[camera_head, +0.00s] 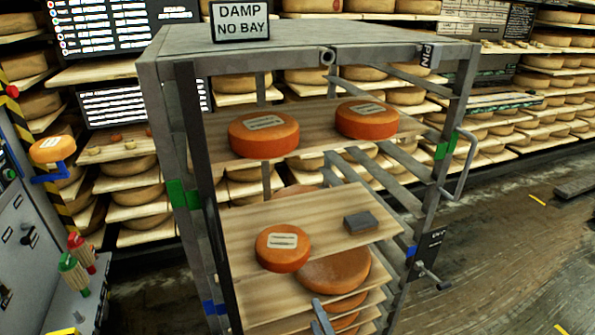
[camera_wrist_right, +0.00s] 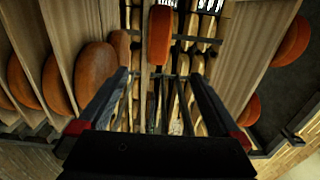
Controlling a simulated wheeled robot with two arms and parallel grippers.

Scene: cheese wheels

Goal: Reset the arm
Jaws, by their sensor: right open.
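My right gripper shows in the right wrist view (camera_wrist_right: 162,78) with its two dark fingers wide apart and nothing between them. In the head view only a small grey-blue part that looks like this gripper (camera_head: 321,316) shows at the bottom edge, in front of the rack's lower shelves. The grey metal rack (camera_head: 300,38) bears a "DAMP NO BAY" sign (camera_head: 240,22). Two orange cheese wheels (camera_head: 263,135) (camera_head: 367,120) lie on its upper board. A labelled orange wheel (camera_head: 282,249) and a dark grey block (camera_head: 361,223) lie on the tilted-looking board below. My left gripper is not seen.
More wheels (camera_head: 335,270) sit on lower boards. A crank handle (camera_head: 435,282) and a bent bar (camera_head: 462,170) stick out at the rack's right. A grey control panel (camera_head: 30,255) stands at left. Cheese shelves line the back. The floor (camera_head: 500,245) at right is mostly clear.

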